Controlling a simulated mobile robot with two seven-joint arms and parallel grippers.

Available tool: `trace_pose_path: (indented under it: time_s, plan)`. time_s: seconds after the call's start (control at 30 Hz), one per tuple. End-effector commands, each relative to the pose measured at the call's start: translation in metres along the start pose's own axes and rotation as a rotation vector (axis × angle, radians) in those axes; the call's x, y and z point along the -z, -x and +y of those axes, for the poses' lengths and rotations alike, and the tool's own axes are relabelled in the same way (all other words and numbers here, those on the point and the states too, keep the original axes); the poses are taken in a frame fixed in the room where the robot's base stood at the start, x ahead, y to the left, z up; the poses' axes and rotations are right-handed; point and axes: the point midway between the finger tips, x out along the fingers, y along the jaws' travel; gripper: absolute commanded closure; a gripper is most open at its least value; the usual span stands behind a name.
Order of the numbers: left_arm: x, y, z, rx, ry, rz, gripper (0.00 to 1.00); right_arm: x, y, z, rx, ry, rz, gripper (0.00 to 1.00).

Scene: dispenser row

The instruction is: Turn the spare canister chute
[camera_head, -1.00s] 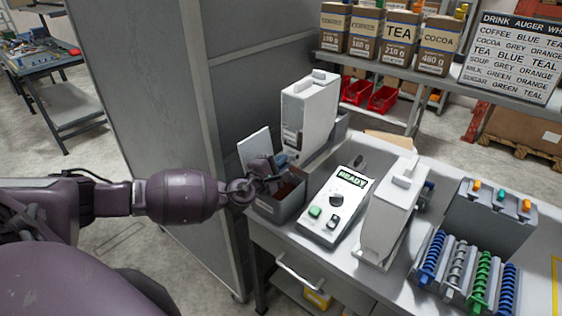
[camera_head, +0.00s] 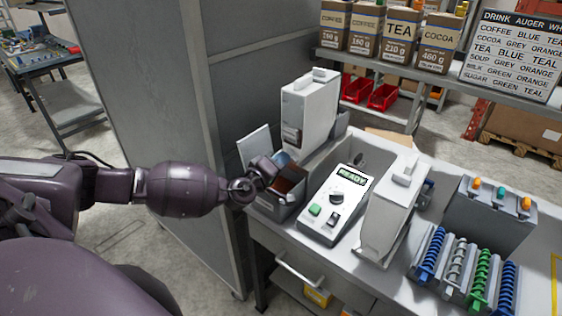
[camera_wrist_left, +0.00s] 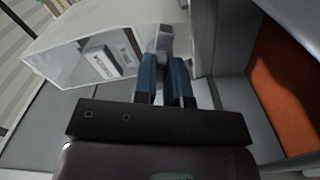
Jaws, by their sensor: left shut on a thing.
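A tall white canister (camera_head: 308,112) stands upright at the back left of the bench. My left gripper (camera_head: 281,160) is low at its front left side, partly hidden by my own wrist. In the left wrist view, my gripper's blue fingers (camera_wrist_left: 165,80) are shut on a small grey part (camera_wrist_left: 164,40), which looks like the chute. Its far end and how it joins the canister are hard to tell. A second white canister (camera_head: 388,212) stands upright right of the control box. My right gripper is not in view.
A grey bin (camera_head: 279,208) with a reddish-brown inside sits just below my left gripper. The control box (camera_head: 337,203) reads READY. A rack of coloured augers (camera_head: 480,272) stands at the right. A tall grey cabinet (camera_head: 150,90) is close on the left.

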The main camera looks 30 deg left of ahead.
Motion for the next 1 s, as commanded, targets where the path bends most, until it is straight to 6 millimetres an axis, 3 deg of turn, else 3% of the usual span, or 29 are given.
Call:
trace_pose_path:
  time_s: [0.73,0.77,0.9,1.0]
  plan:
    - [-0.0001,0.0002,-0.0005,0.001,-0.090,0.000,1.00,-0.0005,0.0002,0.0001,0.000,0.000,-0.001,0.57]
    - [-0.0001,0.0002,-0.0006,0.001,-0.090,0.000,0.85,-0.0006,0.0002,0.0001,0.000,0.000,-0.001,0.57]
    - [-0.0001,0.0002,-0.0005,0.000,-0.090,0.000,0.63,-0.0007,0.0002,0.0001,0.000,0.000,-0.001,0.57]
    - [-0.0001,0.0002,-0.0005,0.000,-0.090,0.000,0.62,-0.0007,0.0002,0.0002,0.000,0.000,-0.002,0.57]
